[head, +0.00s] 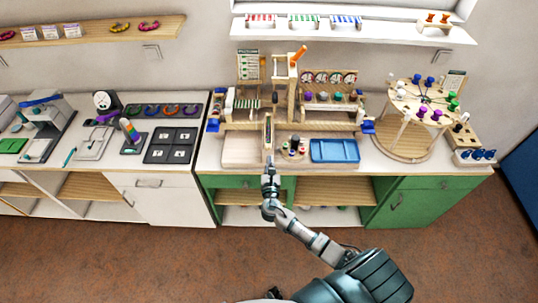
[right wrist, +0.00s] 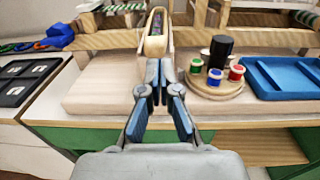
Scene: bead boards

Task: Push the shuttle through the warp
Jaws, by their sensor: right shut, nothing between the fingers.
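The shuttle (head: 268,131) is a long pale wooden piece with a dark slot, pointing toward me at the front of the wooden loom (head: 228,127). Its rounded near end also shows in the right wrist view (right wrist: 154,45). Green and white striped threads (head: 245,104) show on the loom's left part; I cannot tell where the shuttle's far end lies among the warp. My right gripper (head: 268,166) is shut and empty, its tips right at the shuttle's near end in the right wrist view (right wrist: 160,68). I cannot tell whether they touch. My left gripper is not in view.
A round wooden stand (right wrist: 217,88) with spools and a dark cylinder is close right of the shuttle. A blue tray (head: 334,150) lies further right, a pale board (head: 240,152) left. A round bead stand (head: 405,140) is at far right.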

